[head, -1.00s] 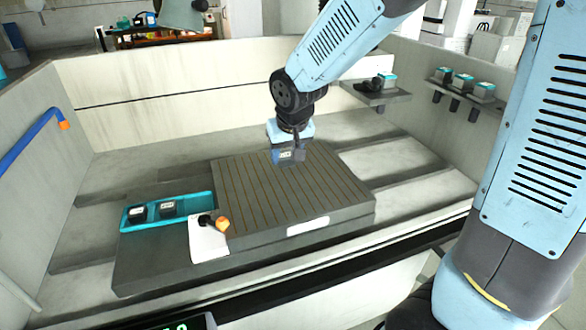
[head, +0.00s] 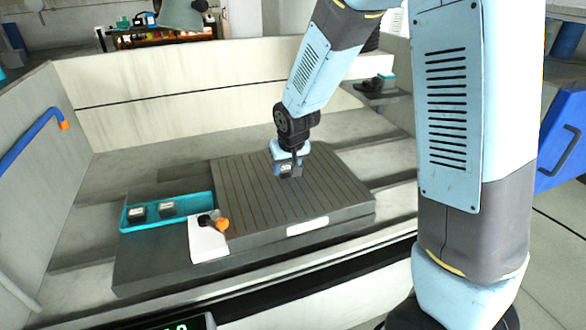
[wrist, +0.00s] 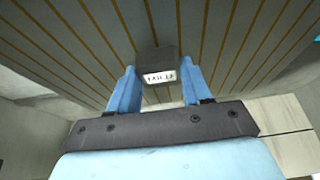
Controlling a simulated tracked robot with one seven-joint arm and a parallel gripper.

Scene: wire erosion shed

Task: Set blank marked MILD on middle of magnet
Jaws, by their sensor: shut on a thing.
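My gripper (head: 289,165) is shut on a dark grey blank (wrist: 157,62) with a white label; the label's lettering is too small and turned to read surely. In the wrist view the blank sits between the two blue fingers, over the striped top. The magnet (head: 245,205) is a dark grey block with thin brown stripes across its top. The held blank is over the middle to back part of this top. I cannot tell whether it touches the surface. My gripper hides part of the blank in the head view.
A teal tray (head: 183,218) left of the magnet holds two labelled blanks (head: 136,213). A white plate and an orange-tipped handle (head: 220,223) are at the magnet's front left corner. A small shelf (head: 375,92) is on the back right wall. A blue pipe (head: 30,140) is at left.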

